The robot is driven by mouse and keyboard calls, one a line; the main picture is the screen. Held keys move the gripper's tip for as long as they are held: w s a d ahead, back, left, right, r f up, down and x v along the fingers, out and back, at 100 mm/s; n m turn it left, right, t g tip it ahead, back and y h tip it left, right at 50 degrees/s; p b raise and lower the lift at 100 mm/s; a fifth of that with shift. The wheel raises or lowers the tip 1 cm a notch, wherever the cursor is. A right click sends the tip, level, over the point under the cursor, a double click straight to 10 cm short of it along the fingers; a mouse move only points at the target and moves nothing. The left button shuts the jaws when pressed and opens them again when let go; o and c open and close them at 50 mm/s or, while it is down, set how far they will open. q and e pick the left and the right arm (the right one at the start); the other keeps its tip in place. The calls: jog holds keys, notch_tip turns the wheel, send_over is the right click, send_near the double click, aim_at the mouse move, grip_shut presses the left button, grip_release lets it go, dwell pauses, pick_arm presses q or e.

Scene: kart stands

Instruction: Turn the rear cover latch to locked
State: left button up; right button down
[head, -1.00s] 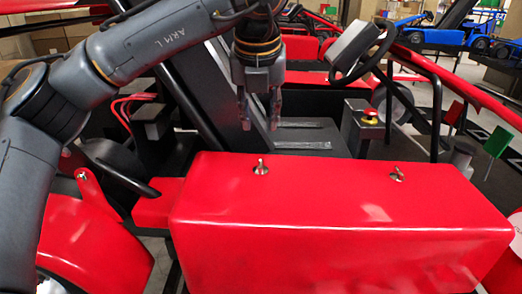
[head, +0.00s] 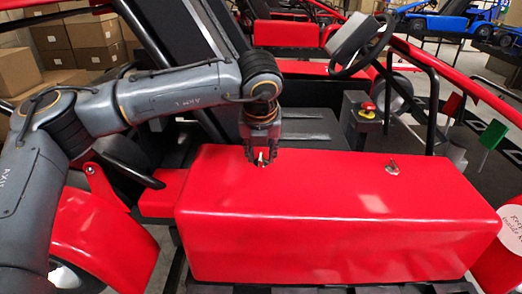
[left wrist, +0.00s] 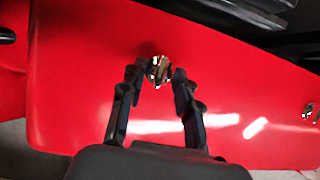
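The red rear cover (head: 330,225) is a long box in the middle of the head view; it also fills much of the left wrist view (left wrist: 90,80). Two small metal latches sit on its top. The left one (head: 262,162) is under my left gripper (head: 260,155). In the left wrist view, this latch (left wrist: 159,70) lies between the tips of my left gripper (left wrist: 158,76), whose fingers stand apart with gaps on both sides. The right latch (head: 392,167) stands clear; it also shows in the left wrist view (left wrist: 308,111). My right gripper is out of view.
A steering wheel (head: 362,45) and a box with a red stop button (head: 367,108) stand behind the cover. A black bar (head: 130,170) and red fender (head: 105,235) lie to its left. Cardboard boxes (head: 95,35) are at the back left.

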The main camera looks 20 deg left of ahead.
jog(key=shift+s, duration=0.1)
pick_arm(q)
grip_shut()
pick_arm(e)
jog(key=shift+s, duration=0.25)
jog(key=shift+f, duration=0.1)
